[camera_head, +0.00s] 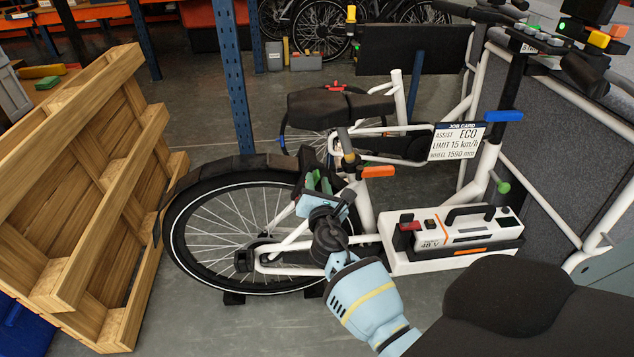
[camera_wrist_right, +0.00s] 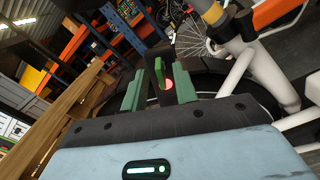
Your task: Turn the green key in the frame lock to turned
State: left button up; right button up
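The green key (camera_wrist_right: 159,72) shows in the right wrist view as a thin upright tab between my right gripper's fingers. A pinkish-red spot (camera_wrist_right: 169,85) shows just beside it, on or near the dark frame lock, which is mostly hidden. My right gripper (camera_wrist_right: 160,91) is open, with one green finger pad on each side of the key and visible gaps. In the head view the right gripper (camera_head: 322,186) is over the rear wheel (camera_head: 215,230) of the white bike, near the seat tube; it hides the lock there. My left gripper is out of view.
A wooden pallet (camera_head: 95,190) leans left of the rear wheel. A battery (camera_head: 455,232) sits in a white tray to the right, below a job card (camera_head: 458,141). An orange lever (camera_head: 378,172) is close right of the gripper. A blue post (camera_head: 232,80) stands behind.

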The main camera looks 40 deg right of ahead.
jog(key=shift+w+d, duration=0.35)
jog(key=shift+w, duration=0.1)
grip_shut()
